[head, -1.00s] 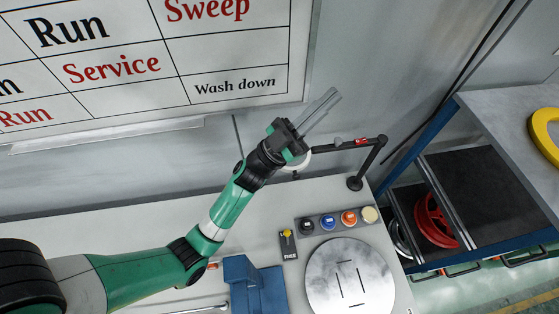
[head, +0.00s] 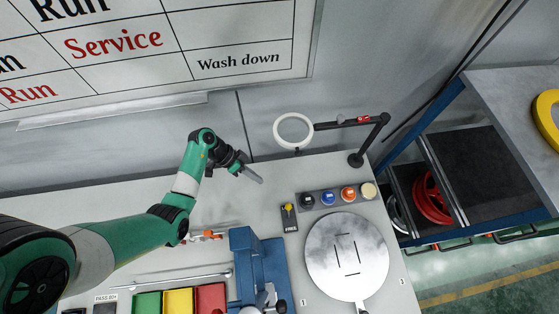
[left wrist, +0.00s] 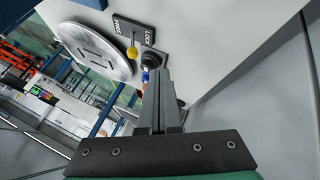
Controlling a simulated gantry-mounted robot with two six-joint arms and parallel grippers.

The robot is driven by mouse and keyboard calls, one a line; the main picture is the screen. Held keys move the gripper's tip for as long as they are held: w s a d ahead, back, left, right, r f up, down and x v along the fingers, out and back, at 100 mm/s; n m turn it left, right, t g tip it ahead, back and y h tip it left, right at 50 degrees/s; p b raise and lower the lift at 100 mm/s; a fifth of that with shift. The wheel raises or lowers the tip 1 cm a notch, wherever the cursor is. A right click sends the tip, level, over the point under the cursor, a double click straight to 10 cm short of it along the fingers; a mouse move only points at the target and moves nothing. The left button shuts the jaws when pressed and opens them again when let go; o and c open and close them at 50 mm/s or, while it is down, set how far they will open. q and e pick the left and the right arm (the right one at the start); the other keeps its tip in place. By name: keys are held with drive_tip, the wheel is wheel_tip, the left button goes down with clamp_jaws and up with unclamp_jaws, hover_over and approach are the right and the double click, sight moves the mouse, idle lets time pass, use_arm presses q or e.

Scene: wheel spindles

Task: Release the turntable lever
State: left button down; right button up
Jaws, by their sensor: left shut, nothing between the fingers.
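The turntable lever (head: 288,207) has a yellow knob and stands on a small dark plate marked FREE. In the head view its knob is at the end away from the FREE word. In the left wrist view the lever (left wrist: 132,52) shows with both FREE and LOCK words; its exact setting is hard to tell. The round grey turntable (head: 347,255) is right of the lever and also shows in the left wrist view (left wrist: 95,50). My left gripper (head: 257,178) is shut and empty, above the bench, up and left of the lever and apart from it. My right gripper is out of view.
A row of coloured buttons (head: 337,196) lies right of the lever. A ring magnifier (head: 277,130) on a black arm stands behind. A blue vise (head: 245,262) and coloured bins (head: 178,301) are in front. The bench between gripper and lever is clear.

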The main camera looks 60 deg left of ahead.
use_arm(q)
drive_tip(key=shift+f, duration=0.15)
drive_tip(key=b+x, duration=0.4)
drive_tip(key=x, duration=0.6)
drive_tip(key=shift+w+f, duration=0.1)
drive_tip(key=shift+f, duration=0.15)
drive_tip(key=d, duration=0.1)
drive_tip(key=d+r+p, duration=0.1)
drive_tip(key=d, duration=0.1)
drive_tip(key=shift+d+r, duration=0.1)
drive_tip(key=shift+d, duration=0.35)
